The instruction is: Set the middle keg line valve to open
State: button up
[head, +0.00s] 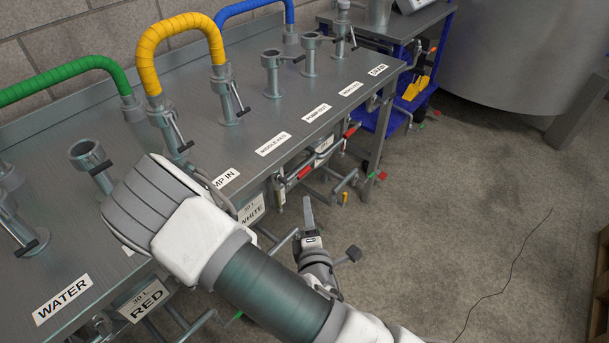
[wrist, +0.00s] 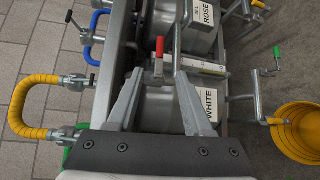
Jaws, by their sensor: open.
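A red-handled lever (wrist: 159,57) shows in the wrist view beyond my fingertips, roughly in line with the gap between them. It sits by the bench edge, near the keg labelled WHITE (wrist: 208,112). In the head view a red lever (head: 304,173) shows under the bench front, right of the WHITE label (head: 251,212). I cannot tell for certain that it is the middle keg line valve, nor its setting. My gripper (wrist: 158,82) is open and empty, apart from the lever. In the head view my gripper (head: 309,215) hangs beside the bench front, partly behind my arm.
The steel bench (head: 240,165) carries stub pipes and green (head: 65,78), yellow (head: 175,30) and blue hoses. Another red lever (head: 350,130) is farther right. A ROSE keg (wrist: 203,17) stands beyond WHITE. Cranked pipes and a yellow bucket (wrist: 299,132) are at right.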

aim_at(304, 174)
jog(key=w+b, duration=0.1)
jog(key=w, duration=0.4)
jog(key=w+a+f+b, duration=0.1)
jog(key=w+b, duration=0.1)
jog(key=w, duration=0.3)
jog(key=w+f+b, duration=0.1)
jog(key=w+b, duration=0.1)
jog(key=w, duration=0.4)
jog(key=shift+a+f, duration=0.15)
jog(key=shift+a, duration=0.15)
grip_shut()
dwell(0.7)
